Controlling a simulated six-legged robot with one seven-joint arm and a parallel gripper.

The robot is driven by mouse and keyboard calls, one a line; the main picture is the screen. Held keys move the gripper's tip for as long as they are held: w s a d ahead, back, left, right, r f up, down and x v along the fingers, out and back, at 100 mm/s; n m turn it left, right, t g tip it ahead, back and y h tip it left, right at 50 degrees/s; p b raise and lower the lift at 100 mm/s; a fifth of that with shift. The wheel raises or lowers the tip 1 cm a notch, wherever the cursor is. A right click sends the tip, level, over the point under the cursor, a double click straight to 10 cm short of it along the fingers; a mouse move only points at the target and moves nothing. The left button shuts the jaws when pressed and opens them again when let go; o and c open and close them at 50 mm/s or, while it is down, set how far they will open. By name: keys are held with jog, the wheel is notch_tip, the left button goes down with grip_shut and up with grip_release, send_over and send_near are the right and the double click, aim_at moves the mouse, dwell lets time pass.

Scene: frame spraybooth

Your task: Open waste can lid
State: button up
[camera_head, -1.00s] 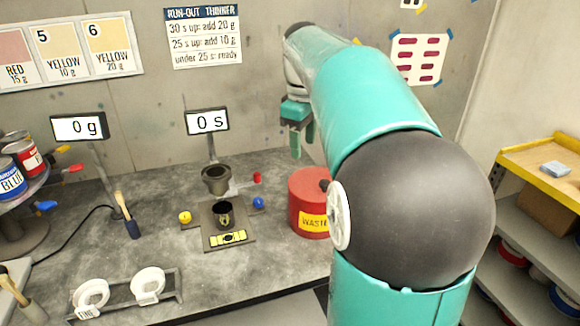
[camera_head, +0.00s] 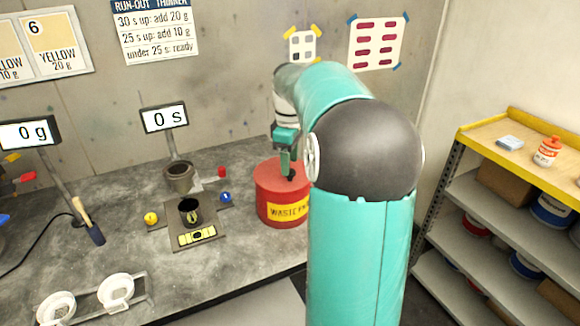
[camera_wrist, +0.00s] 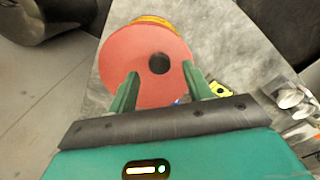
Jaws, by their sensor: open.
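The red waste can (camera_head: 268,208) with a yellow label stands on the grey bench, just left of my arm in the head view. Its lid (camera_head: 266,178) is on, with a dark knob (camera_head: 291,176) on top. In the wrist view the round red lid (camera_wrist: 135,72) fills the middle, and the dark knob (camera_wrist: 159,63) sits near its centre. My gripper (camera_wrist: 162,78) is open above the lid, its two green fingers apart and pointing toward the knob. In the head view my gripper (camera_head: 285,165) is over the can, partly hidden by my arm.
Left of the can on the bench (camera_head: 120,220) are a dark cup (camera_head: 191,212) on a scale, a cup on a stand (camera_head: 179,177), and small blue, red and yellow items. A shelf unit (camera_head: 500,160) stands at the right.

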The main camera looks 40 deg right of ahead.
jog(key=shift+f, duration=1.35)
grip_shut()
jog(key=shift+r, duration=0.2)
